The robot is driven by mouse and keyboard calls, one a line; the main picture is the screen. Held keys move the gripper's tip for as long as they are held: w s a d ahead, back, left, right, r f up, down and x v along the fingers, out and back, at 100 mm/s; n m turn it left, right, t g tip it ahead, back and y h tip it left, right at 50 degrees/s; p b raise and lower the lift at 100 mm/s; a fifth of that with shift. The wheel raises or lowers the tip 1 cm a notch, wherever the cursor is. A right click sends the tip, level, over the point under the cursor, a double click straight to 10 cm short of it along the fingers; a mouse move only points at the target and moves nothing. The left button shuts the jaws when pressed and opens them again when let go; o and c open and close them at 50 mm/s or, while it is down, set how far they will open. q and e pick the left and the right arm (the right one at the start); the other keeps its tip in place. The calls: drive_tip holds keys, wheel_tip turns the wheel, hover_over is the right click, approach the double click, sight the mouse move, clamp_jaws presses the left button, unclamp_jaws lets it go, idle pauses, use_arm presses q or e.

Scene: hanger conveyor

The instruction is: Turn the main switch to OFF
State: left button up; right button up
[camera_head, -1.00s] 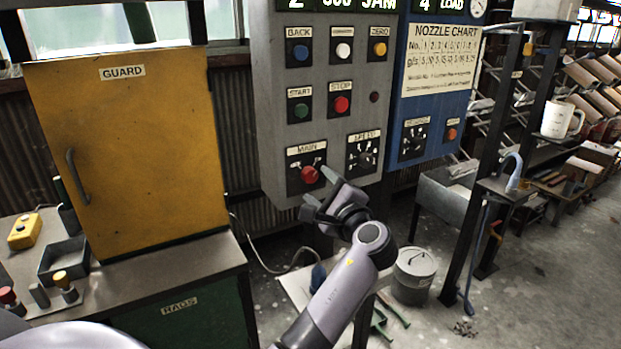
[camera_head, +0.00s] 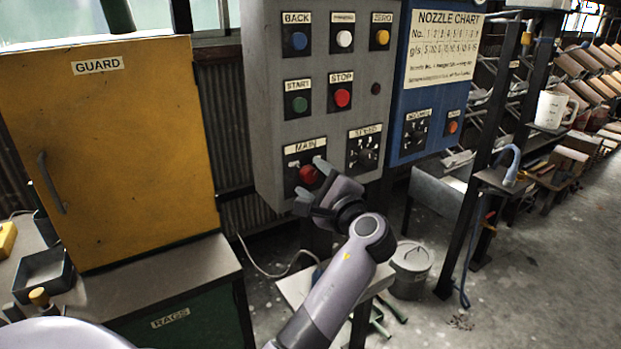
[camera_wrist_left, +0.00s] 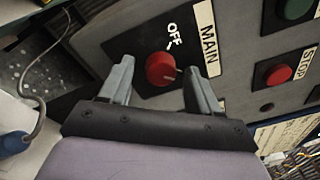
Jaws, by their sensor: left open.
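The main switch is a red knob (camera_head: 308,174) on a black plate under the MAIN label, low on the grey control panel (camera_head: 265,100). In the left wrist view the red knob (camera_wrist_left: 160,69) sits between my two fingers, with the word OFF printed above it and a pale pointer mark on its lower right. My left gripper (camera_head: 309,182) is open in front of the knob. In the left wrist view its fingers (camera_wrist_left: 160,80) stand on either side of the knob with gaps; I cannot tell how far they reach in depth. My right gripper is not in view.
A red STOP button (camera_head: 342,98) and green START button (camera_head: 299,104) sit above the switch. The SPEED dial (camera_head: 364,150) is just right of it. A yellow guard cabinet (camera_head: 130,150) stands left. A lidded bucket (camera_head: 411,268) is on the floor.

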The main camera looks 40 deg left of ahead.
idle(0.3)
use_arm(q)
drive_tip(key=c, duration=1)
drive_tip(key=shift+c, duration=0.2)
